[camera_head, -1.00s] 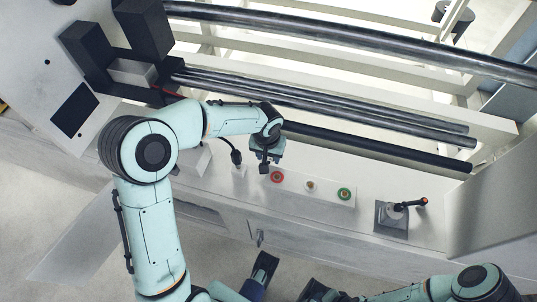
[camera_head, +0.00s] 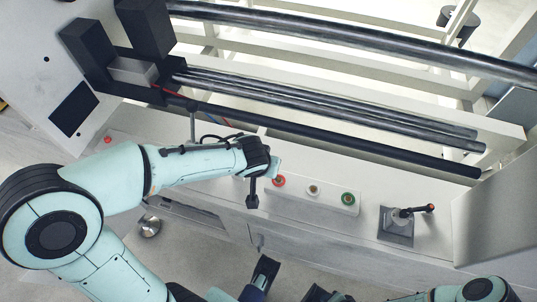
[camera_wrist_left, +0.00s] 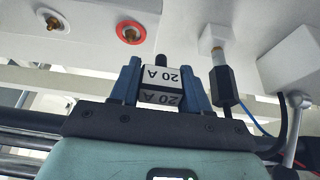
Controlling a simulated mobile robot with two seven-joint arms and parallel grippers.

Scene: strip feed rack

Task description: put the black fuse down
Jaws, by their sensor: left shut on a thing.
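The black fuse (camera_wrist_left: 160,82) with white "20 A" labels is between the two blue fingers of my left gripper (camera_wrist_left: 161,85) in the left wrist view. The gripper is shut on it. In the head view my left gripper (camera_head: 254,182) is over the pale bench, just left of the red-ringed fitting, with a dark part hanging below it. Whether the fuse touches any surface cannot be told. My right arm shows at the lower right of the head view, but I make out no right gripper fingers.
A strip holds red (camera_head: 279,181), pale (camera_head: 313,190) and green (camera_head: 348,198) ringed fittings. A lever on a grey base (camera_head: 396,226) stands to the right. Dark rollers cross behind. A black plug (camera_wrist_left: 227,86) with a blue cable is close to the gripper.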

